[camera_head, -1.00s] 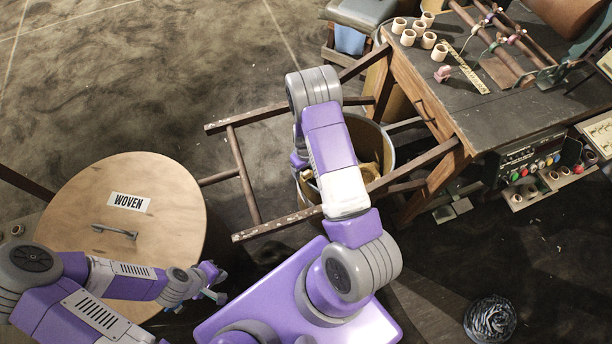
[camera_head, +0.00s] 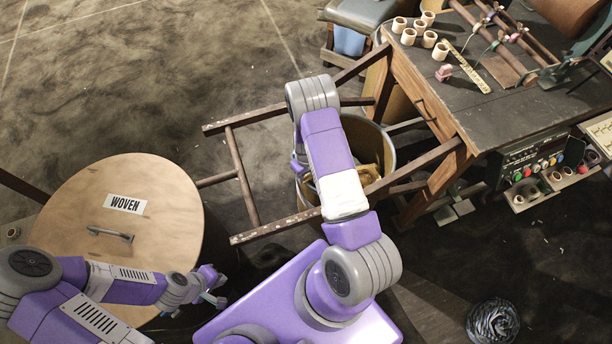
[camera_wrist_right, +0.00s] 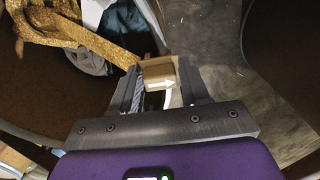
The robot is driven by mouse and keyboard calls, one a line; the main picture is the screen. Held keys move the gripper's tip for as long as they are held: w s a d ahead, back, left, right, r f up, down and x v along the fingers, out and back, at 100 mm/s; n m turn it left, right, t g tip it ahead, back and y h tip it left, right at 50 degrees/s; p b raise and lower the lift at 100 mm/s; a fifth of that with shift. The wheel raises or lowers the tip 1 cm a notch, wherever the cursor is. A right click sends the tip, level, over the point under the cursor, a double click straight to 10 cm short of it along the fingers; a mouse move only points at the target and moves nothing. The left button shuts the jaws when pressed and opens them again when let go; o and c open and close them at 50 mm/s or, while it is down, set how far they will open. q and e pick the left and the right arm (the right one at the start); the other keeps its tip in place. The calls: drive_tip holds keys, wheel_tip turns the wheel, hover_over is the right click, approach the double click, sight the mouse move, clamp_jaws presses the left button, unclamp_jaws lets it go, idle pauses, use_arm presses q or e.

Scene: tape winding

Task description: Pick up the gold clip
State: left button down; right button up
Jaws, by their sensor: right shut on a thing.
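The gold clip (camera_wrist_right: 95,38) is a glittery gold band in the right wrist view. It loops at the upper left and runs down to the fingertips of my right gripper (camera_wrist_right: 160,85), which is shut on its end. Gold material also shows inside the round bin (camera_head: 387,137) in the head view, beside my right forearm. My right gripper is mostly hidden behind that arm there. My left gripper (camera_head: 214,287) is low at the left, beside the round wooden lid, away from the bin; its opening is too small to judge.
The round wooden lid (camera_head: 165,225) marked WOVEN lies at the left. A wooden rail frame (camera_head: 240,170) stands beside the bin. The dark workbench (camera_head: 470,110) with several small rolls is at the upper right. A tan block (camera_wrist_right: 158,72) with a white arrow shows between the fingers.

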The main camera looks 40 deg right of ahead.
wheel_tip(320, 180, up, 24)
drive_tip(key=p, duration=1.5)
drive_tip(key=shift+r, duration=0.2)
drive_tip(key=n+b, duration=0.1)
drive_tip(key=n, duration=1.5)
drive_tip(key=shift+n, duration=0.3)
